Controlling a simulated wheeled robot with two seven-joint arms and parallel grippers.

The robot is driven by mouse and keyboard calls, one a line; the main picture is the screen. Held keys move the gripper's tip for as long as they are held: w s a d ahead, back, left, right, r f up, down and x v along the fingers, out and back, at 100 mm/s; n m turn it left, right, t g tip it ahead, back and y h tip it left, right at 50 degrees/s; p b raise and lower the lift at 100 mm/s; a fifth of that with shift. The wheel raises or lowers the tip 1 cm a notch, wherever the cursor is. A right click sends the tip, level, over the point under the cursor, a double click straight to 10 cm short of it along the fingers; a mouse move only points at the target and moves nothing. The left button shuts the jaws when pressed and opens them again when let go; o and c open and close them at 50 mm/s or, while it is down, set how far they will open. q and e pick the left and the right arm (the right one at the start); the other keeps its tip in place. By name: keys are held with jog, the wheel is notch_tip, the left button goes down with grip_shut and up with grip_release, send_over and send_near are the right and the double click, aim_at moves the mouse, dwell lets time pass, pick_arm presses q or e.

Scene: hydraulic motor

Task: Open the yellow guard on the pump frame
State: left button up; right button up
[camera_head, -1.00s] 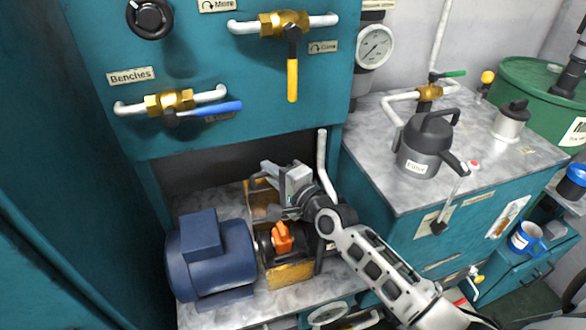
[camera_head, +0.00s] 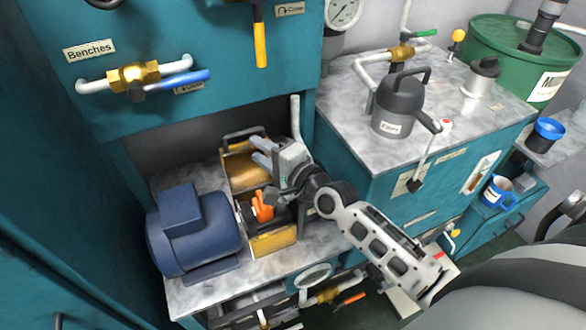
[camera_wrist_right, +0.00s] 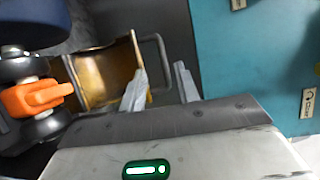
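The yellow guard (camera_head: 243,168) stands swung up at the back of the pump frame (camera_head: 272,243), its curved inner face showing. Its dark handle (camera_head: 243,134) is at the top. In the right wrist view, the guard's hollow side (camera_wrist_right: 105,75) and handle (camera_wrist_right: 158,50) show. An orange coupling part (camera_head: 262,207) lies exposed in front of the guard. My right gripper (camera_head: 263,152) is just right of the guard, fingers apart. In the wrist view, the fingers (camera_wrist_right: 160,82) are spread beside the handle, with no grip visible. My left gripper is not in view.
A blue motor (camera_head: 192,233) sits left of the frame on the marble shelf. A teal panel with valves (camera_head: 133,77) overhangs behind. A white vertical pipe (camera_head: 296,125) is close behind my gripper. A grey can (camera_head: 400,105) stands on the right counter.

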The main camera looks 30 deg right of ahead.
jog(key=v, duration=1.1)
jog(key=shift+b, duration=0.4)
